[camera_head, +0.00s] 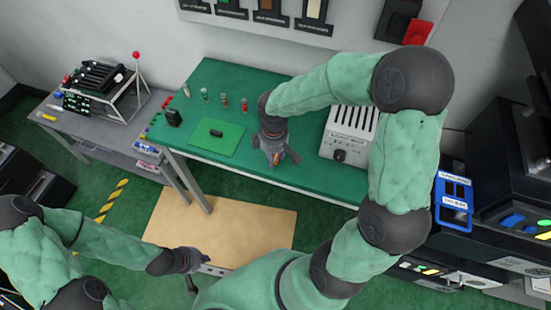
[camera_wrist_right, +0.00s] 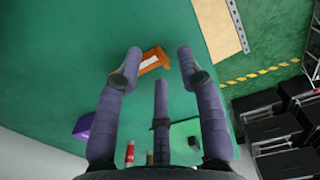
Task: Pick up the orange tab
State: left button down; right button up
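The orange tab (camera_wrist_right: 153,58), with a white patch on its face, lies on the green table top in the right wrist view. A small bit of orange (camera_head: 282,156) shows beside my right gripper in the head view. My right gripper (camera_head: 274,158) points down over the table's front part. In the right wrist view its fingers (camera_wrist_right: 158,62) are spread with the tab between and beyond their tips. The left finger overlaps the tab's left end; I cannot tell whether they touch. My left gripper (camera_head: 191,274) is low at the front, above the tan floor panel, its fingers small and unclear.
A white slotted box (camera_head: 350,133) stands right of my right gripper. A lighter green mat (camera_head: 222,146) with a black piece (camera_head: 216,132) lies to the left, with several small vials behind. A purple object (camera_wrist_right: 83,126) shows in the wrist view. A grey side table (camera_head: 98,137) stands left.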

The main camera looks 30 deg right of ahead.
jog(key=shift+f, duration=0.65)
jog(key=shift+c, duration=0.3)
grip_shut()
jog(key=shift+r, duration=0.15)
